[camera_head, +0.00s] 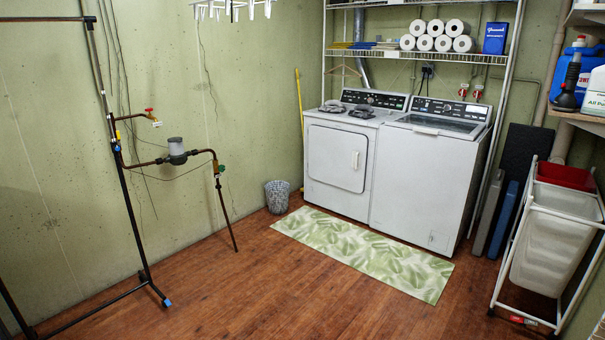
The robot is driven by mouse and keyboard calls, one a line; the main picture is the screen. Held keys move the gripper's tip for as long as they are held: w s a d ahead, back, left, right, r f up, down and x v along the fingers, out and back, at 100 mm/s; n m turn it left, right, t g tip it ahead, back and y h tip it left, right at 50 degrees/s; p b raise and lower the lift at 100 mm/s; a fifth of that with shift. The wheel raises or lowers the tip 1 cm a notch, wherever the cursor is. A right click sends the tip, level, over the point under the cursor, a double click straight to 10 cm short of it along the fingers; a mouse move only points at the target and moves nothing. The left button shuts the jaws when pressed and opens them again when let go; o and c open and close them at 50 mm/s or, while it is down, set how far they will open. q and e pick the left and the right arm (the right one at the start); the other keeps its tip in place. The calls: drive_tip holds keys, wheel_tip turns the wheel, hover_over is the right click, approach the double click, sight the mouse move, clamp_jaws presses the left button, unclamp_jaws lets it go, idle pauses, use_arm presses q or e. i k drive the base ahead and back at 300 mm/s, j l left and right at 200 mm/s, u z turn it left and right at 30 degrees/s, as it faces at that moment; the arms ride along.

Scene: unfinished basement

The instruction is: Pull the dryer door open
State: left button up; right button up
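The white dryer (318,173) stands against the back wall, left of a white top-loading washer (412,186). Its front door (337,153) looks shut. A small pale handle (355,160) is on the right side of the door. Neither of my grippers shows in the head view.
A green leaf-patterned mat (365,252) lies in front of both machines. A grey wastebasket (277,196) stands left of the dryer. A dark clothes rack (128,200) is at left, a white laundry sorter (545,240) at right. The wooden floor (230,285) in front is clear.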

sight(337, 158)
drive_tip(key=i, duration=3)
drive_tip(key=i+z, duration=0.1)
drive_tip(key=i, duration=0.45)
drive_tip(key=i+j, duration=0.1)
drive_tip(key=i, duration=0.45)
drive_tip(key=i+z, duration=0.15)
drive_tip(key=i, duration=0.4)
drive_tip(key=i+j, duration=0.2)
drive_tip(key=i, duration=0.35)
drive_tip(key=i+j+z, duration=0.15)
drive_tip(key=i, duration=0.35)
